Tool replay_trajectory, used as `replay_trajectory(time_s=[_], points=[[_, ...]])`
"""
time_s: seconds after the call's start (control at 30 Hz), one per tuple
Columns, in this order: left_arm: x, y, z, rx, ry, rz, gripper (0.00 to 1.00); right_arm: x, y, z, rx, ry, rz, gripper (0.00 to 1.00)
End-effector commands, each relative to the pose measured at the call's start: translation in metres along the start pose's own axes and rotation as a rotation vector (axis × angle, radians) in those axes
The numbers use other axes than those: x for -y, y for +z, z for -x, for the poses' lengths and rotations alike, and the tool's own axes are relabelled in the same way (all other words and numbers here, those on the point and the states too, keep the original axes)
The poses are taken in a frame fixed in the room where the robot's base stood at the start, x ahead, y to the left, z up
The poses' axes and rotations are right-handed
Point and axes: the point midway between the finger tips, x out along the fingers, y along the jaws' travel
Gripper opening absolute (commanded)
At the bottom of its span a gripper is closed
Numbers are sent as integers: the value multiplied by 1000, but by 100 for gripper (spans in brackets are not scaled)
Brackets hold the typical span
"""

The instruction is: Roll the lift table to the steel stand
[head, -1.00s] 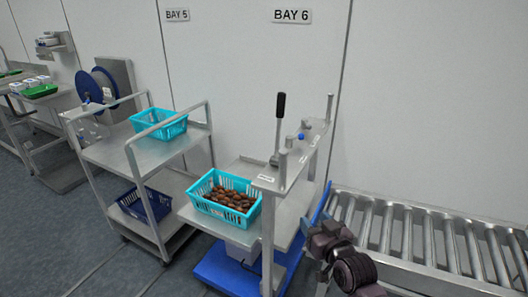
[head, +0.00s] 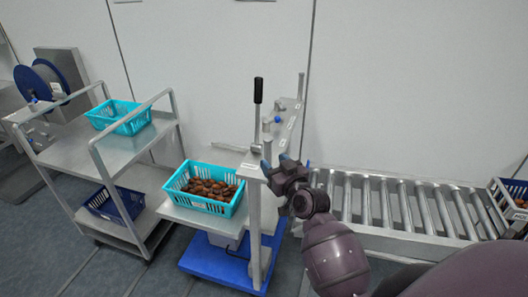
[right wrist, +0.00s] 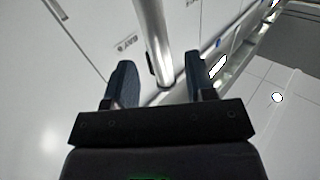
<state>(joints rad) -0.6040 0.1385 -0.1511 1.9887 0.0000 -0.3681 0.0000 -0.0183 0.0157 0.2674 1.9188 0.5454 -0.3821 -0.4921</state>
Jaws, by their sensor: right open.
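The lift table has a blue base (head: 228,268), a steel platform (head: 192,217) and a tall steel push frame (head: 254,225) with a black-gripped lever (head: 258,92). A turquoise crate (head: 180,190) of brown dates sits on the platform. My right gripper (head: 275,167) is at the near upper end of the push frame. In the right wrist view its two fingers (right wrist: 162,82) are apart, with a steel bar (right wrist: 152,35) running between them; I cannot tell whether they touch it. My left gripper is not in view. I cannot pick out the steel stand with certainty.
A two-shelf steel trolley (head: 75,155) stands left of the lift table, with a turquoise crate (head: 128,126) on top and a dark blue crate (head: 128,205) below. A roller conveyor (head: 400,207) runs along the right. Grey floor (head: 130,272) lies open in front.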

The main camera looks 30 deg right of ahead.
Motion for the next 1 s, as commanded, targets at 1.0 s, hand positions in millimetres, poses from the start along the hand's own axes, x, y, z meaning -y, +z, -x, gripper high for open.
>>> replay_trajectory(time_s=[1.0], points=[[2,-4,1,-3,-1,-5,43,0,0,-61,1,1,1,23]])
